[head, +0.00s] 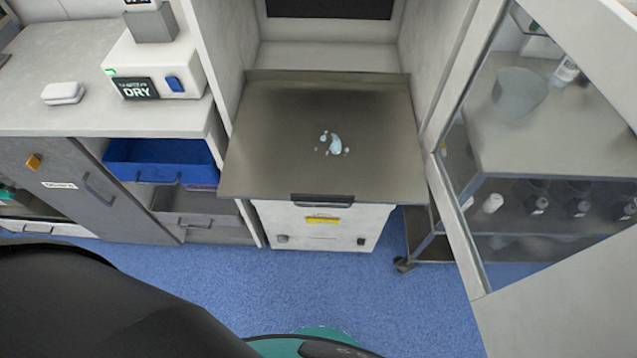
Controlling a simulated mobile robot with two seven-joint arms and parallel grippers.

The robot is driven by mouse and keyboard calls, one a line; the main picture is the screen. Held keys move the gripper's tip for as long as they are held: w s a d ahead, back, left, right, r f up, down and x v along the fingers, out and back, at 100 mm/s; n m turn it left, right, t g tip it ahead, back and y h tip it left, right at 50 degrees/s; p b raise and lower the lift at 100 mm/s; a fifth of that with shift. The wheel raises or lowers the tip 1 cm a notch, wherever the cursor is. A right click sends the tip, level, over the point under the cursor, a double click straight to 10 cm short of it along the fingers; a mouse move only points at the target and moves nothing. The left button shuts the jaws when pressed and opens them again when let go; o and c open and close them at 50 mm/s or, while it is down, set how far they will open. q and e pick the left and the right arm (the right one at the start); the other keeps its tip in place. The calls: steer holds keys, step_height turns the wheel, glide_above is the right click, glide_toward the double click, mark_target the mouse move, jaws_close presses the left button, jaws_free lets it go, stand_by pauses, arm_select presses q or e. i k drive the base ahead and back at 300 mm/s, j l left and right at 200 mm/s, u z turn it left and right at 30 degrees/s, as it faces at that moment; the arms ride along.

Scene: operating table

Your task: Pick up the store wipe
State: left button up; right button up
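A small white rounded block (63,93), which may be the wipe, lies on the left counter. Right of it stands a white box labelled "DRY" (160,68), with a small blue part on its front. I cannot tell for certain which thing is the store wipe. Neither of my grippers shows in the head view.
A steel work surface (270,120) in the middle carries a pale wet spill (334,144). A blue open drawer (160,160) juts out under the left counter (40,115). A glass door (560,150) stands at the right, with bottles behind it. The blue floor is clear in front.

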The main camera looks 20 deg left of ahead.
mark_target(66, 93)
steer(key=u, duration=2.1)
steer(key=z, duration=1.15)
steer(key=i+j, duration=0.15)
steer(key=j, duration=0.2)
steer(key=i+j+z, duration=0.1)
steer(key=j, duration=0.2)
steer(key=i+j, duration=0.15)
steer(key=j, duration=0.2)
steer(key=z, duration=0.05)
